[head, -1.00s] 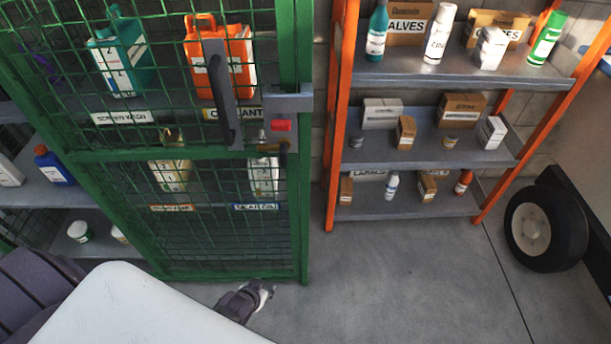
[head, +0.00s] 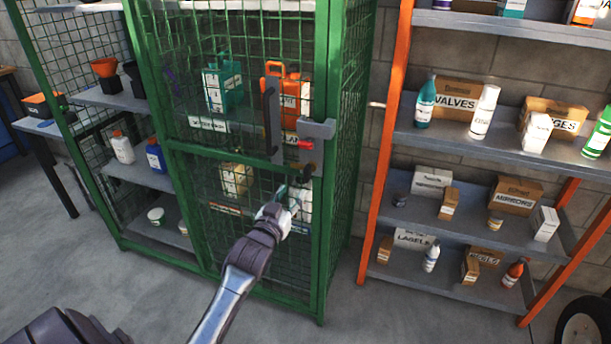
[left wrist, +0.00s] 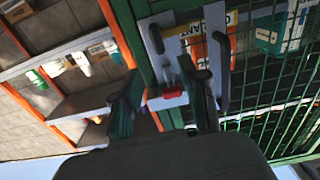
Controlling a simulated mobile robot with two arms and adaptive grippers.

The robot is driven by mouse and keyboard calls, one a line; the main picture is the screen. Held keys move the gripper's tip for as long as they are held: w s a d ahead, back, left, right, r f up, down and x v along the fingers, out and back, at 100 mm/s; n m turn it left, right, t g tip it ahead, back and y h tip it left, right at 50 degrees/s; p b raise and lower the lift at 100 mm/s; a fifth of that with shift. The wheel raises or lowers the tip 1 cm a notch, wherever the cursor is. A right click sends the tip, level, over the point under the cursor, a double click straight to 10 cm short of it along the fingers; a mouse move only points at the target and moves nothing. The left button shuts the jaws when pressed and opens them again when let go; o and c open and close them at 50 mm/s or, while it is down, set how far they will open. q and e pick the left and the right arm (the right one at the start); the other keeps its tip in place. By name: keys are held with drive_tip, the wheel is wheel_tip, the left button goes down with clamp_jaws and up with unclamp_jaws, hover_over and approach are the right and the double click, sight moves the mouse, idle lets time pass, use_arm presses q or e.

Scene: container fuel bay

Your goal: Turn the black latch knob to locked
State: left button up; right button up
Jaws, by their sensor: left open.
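The black latch knob (head: 309,170) sits low on the grey lock plate (head: 317,130) at the right edge of the green mesh door. A red piece (head: 305,145) is just above it. My left gripper (head: 288,188) is in front of the door, slightly below and left of the knob, and looks apart from it. In the left wrist view, which is roughly upside down, the gripper (left wrist: 162,78) is open and empty. Its fingers stand either side of the red piece (left wrist: 173,93); the dark knob (left wrist: 157,40) shows beyond. My right gripper is out of view.
A long dark door handle (head: 271,118) stands left of the lock plate. Jugs and bottles sit behind the mesh. An orange-framed shelf (head: 388,150) with boxes and bottles stands at right, with bare floor (head: 345,290) in front.

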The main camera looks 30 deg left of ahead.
sight(305, 173)
use_arm(q)
drive_tip(key=x, duration=1.1)
drive_tip(key=shift+w+d, duration=0.1)
drive_tip(key=shift+d, duration=0.05)
drive_tip(key=shift+c, duration=0.2)
clamp_jaws()
